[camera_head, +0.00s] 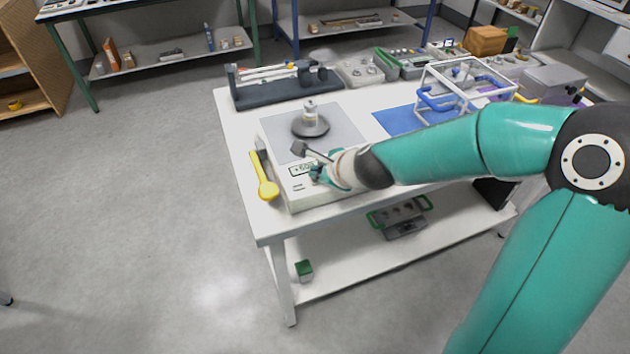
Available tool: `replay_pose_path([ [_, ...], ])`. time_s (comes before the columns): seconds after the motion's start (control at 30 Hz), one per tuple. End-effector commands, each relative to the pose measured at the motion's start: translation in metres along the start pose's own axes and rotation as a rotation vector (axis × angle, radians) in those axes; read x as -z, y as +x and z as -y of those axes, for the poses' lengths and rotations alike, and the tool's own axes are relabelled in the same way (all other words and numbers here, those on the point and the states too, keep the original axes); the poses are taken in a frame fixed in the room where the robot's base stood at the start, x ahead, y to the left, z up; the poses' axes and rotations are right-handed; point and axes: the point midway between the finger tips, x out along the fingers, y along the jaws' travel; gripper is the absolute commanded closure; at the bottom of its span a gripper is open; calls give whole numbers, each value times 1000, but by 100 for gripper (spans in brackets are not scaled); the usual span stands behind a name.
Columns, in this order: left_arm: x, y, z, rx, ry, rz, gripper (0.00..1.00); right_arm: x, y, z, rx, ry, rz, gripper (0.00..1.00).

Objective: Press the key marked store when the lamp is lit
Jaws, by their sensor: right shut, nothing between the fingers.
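A white weighing scale (308,195) stands at the front left of the white table. Its grey pan (345,128) bears a metal weight (310,113) with a wide dark base. My right gripper (317,173) is shut and empty, low over the front panel beside the display. Whether it touches a key cannot be told. It hides part of the panel; neither the key marked store nor a lit lamp can be made out. My left gripper is not in view.
A yellow-handled tool (264,178) lies left of the scale. Behind are a dark rack (288,90), a blue mat (398,121) and a white-framed stand with blue handles (433,82). A lower shelf (345,265) holds a green-handled box (402,219).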

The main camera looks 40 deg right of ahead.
Motion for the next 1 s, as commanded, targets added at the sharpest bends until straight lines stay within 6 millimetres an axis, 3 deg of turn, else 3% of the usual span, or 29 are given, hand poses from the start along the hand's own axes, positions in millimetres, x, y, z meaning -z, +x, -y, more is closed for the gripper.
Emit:
replay_pose_path([
  [1.0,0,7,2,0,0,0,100,3,6,-4,-1,-1,0,100],
])
